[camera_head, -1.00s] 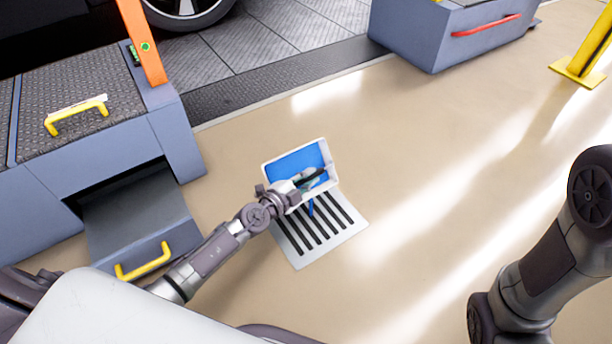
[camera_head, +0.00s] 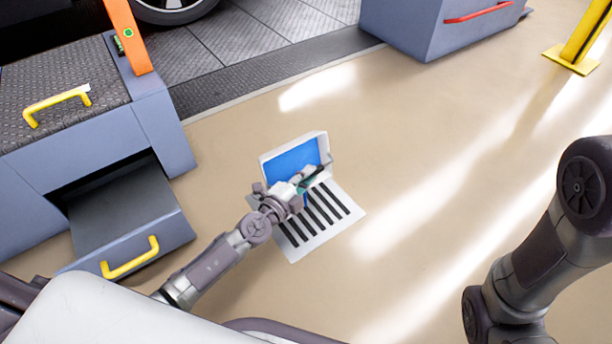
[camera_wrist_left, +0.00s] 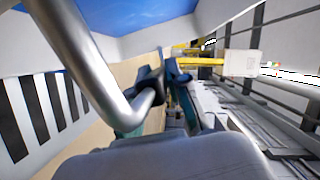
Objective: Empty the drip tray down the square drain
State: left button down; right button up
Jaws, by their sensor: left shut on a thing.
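The white drip tray (camera_head: 323,143) is tipped steeply up over the near floor, with blue liquid (camera_head: 288,163) showing inside it. The square drain (camera_head: 335,226), a white plate with several dark slots, lies just below it in the floor. A little blue shows between the tray's lower edge and the slots. My left gripper (camera_head: 300,186) is shut on the tray's handle, which shows as a bent metal bar (camera_wrist_left: 75,50) in the left wrist view. The gripper hides part of the tray and drain. My right arm shows at the right edge, its gripper out of view.
At left, a grey-blue cabinet (camera_head: 95,157) has an open drawer (camera_head: 122,215) with a yellow handle. An orange post (camera_head: 127,35) stands on it. Another cabinet (camera_head: 410,30) and a yellow post base (camera_head: 572,60) stand at the back. The floor right of the drain is clear.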

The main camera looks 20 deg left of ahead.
pick_arm(q)
jog(key=d+f+m+b, duration=0.1)
jog(key=b, duration=0.1)
jog(key=shift+s+m+t+b, duration=0.3)
jog(key=shift+s+t+b, duration=0.05)
jog(key=shift+s+t, duration=0.05)
dwell(0.7)
